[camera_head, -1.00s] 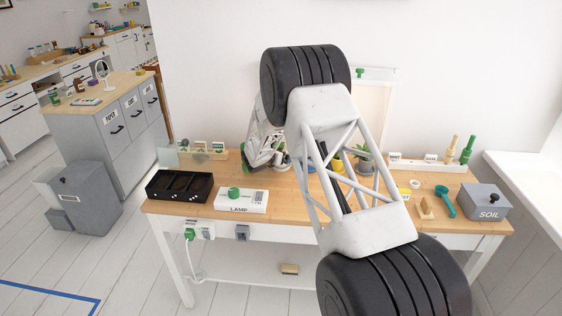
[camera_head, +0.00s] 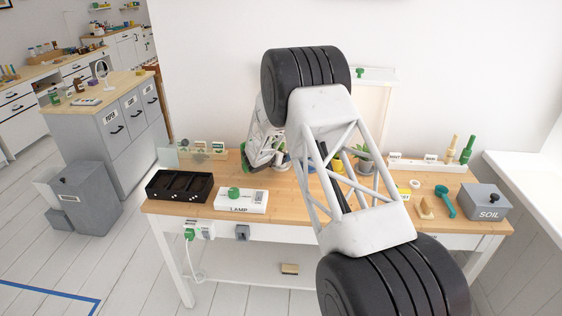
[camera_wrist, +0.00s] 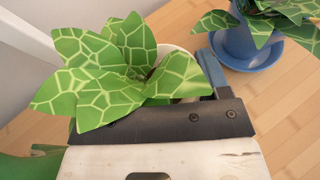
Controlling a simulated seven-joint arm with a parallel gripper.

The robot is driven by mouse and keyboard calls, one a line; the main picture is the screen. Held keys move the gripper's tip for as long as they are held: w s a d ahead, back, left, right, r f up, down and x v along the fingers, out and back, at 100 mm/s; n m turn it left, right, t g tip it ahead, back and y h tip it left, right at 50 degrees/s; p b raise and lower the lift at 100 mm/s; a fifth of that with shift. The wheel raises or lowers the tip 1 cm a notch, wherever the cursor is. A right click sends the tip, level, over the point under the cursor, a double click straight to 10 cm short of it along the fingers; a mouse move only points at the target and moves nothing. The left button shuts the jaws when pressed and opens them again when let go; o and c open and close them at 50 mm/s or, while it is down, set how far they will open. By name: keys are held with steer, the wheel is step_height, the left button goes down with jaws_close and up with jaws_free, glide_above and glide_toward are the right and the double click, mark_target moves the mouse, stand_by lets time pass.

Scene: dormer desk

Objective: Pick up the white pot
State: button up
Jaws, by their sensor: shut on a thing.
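The white pot (camera_wrist: 174,49) holds a plant with broad green leaves veined in pale lines (camera_wrist: 110,72). In the wrist view only a curve of its pale rim shows behind the leaves; the rest is hidden by the leaves and my gripper. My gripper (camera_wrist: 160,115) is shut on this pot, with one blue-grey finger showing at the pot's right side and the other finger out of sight. In the head view my gripper (camera_head: 262,152) is over the back of the desk, left of centre, and the pot is mostly hidden behind it.
A blue pot (camera_wrist: 239,42) with a similar plant stands on a blue saucer (camera_wrist: 262,58), right of the white pot. A wall stands behind.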

steer(key=shift+c, duration=0.3)
steer(key=shift+r, duration=0.15)
steer(key=shift+r, duration=1.45)
steer(key=shift+s+r, duration=0.25)
steer(key=s+d, duration=0.1)
steer(key=s, duration=0.4)
steer(key=s+d+r, duration=0.1)
steer(key=s, duration=0.4)
steer(key=s+d, duration=0.2)
steer(key=s, duration=0.3)
steer(key=shift+d+r, duration=0.1)
steer(key=shift+r, duration=0.05)
